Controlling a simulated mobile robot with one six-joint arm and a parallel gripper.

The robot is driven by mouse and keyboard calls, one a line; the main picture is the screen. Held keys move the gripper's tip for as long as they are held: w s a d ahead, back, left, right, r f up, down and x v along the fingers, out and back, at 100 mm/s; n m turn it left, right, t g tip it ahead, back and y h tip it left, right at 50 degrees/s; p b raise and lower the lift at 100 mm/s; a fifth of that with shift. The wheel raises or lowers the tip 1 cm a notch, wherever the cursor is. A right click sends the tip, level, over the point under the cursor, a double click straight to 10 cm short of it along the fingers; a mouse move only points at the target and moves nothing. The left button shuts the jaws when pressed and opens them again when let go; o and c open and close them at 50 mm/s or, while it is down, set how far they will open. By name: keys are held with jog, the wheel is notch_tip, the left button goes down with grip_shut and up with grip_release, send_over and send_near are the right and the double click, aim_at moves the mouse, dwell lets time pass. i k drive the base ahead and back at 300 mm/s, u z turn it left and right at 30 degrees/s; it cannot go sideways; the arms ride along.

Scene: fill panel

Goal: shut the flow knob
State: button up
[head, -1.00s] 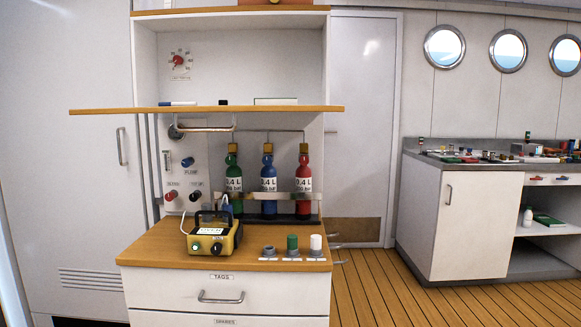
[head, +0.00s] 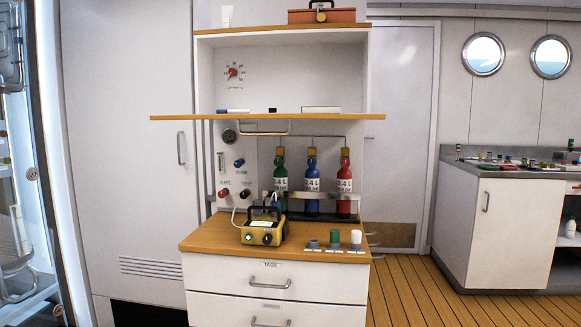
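A white fill panel carries several small controls. A blue knob (head: 239,162) sits beside a thin vertical tube gauge (head: 221,161). A red knob (head: 223,192) and a black knob (head: 245,193) sit lower down. A red dial (head: 234,72) with a scale is on the back wall above the shelf. The labels are too small to read, so I cannot tell which is the flow knob or how it is set. My gripper is not in view.
A wooden shelf (head: 172,117) juts out above the panel. Below it, a wooden counter (head: 205,240) holds a yellow device (head: 264,229) and several small caps. Green, blue (head: 312,178) and red bottles stand behind. Clear plank floor (head: 415,290) lies at right.

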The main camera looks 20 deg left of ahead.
aim_at(238, 163)
jog(key=u, duration=1.4)
jog(key=i, duration=1)
